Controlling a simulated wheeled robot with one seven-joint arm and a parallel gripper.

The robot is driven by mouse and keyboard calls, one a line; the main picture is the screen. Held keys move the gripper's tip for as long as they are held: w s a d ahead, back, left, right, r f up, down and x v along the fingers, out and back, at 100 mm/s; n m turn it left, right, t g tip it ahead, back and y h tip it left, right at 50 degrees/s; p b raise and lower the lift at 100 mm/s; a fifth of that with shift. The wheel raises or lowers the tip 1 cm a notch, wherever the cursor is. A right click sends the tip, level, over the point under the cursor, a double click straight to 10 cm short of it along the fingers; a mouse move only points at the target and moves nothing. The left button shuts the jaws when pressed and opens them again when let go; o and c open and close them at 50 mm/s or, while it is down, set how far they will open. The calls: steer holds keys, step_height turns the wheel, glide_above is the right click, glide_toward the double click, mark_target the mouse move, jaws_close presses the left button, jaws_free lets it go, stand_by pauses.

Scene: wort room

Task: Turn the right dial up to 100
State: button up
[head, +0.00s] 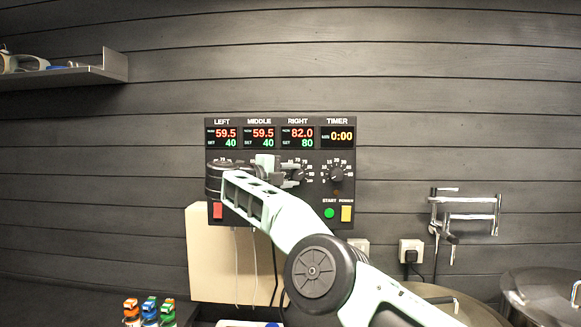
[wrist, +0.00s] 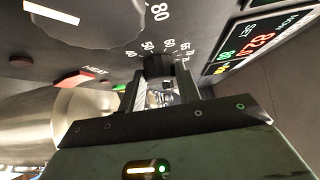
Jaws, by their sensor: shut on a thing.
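The control panel (head: 271,194) hangs on the dark wall with LEFT, MIDDLE, RIGHT and TIMER readouts. The right display (head: 298,137) reads 82.0 now and 80 set; the wrist view also shows this display (wrist: 262,42), with a green 80. The right dial (head: 299,173) is a black knob, partly hidden by my gripper (head: 285,176) in the head view. In the wrist view my gripper (wrist: 160,94) is shut on the right dial (wrist: 158,67), with scale marks fanning around it.
The timer dial (head: 337,174) is just right of the right dial. Below are a green start button (head: 329,212), a yellow power switch (head: 346,213) and a red switch (head: 217,210). My arm hides the middle dial and much of the lower panel.

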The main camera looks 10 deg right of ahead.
steer(key=shift+m+g+y+p, duration=0.3)
steer(key=shift+m+y+p, duration=0.2)
steer(key=shift+d+r+m+y+p, duration=0.15)
steer(key=shift+m+y+p, duration=0.2)
steer(key=shift+m+y, duration=0.05)
stand_by(0.4)
steer(key=shift+r+m+y, duration=0.1)
steer(key=shift+m+y, duration=0.7)
steer(key=shift+y, duration=0.3)
steer(key=shift+d, duration=0.1)
steer(key=shift+s+d+r+m+y+b, duration=0.1)
steer(key=shift+m+y+b, duration=0.3)
steer(key=shift+y, duration=0.2)
steer(key=shift+d+r+m+y+b, duration=0.1)
steer(key=shift+m+y+b, duration=0.3)
steer(key=shift+y, duration=0.2)
steer(key=shift+r+m+y+b, duration=0.1)
steer(key=shift+m+y+b, duration=0.5)
steer(key=shift+y, duration=0.3)
steer(key=shift+r, duration=0.1)
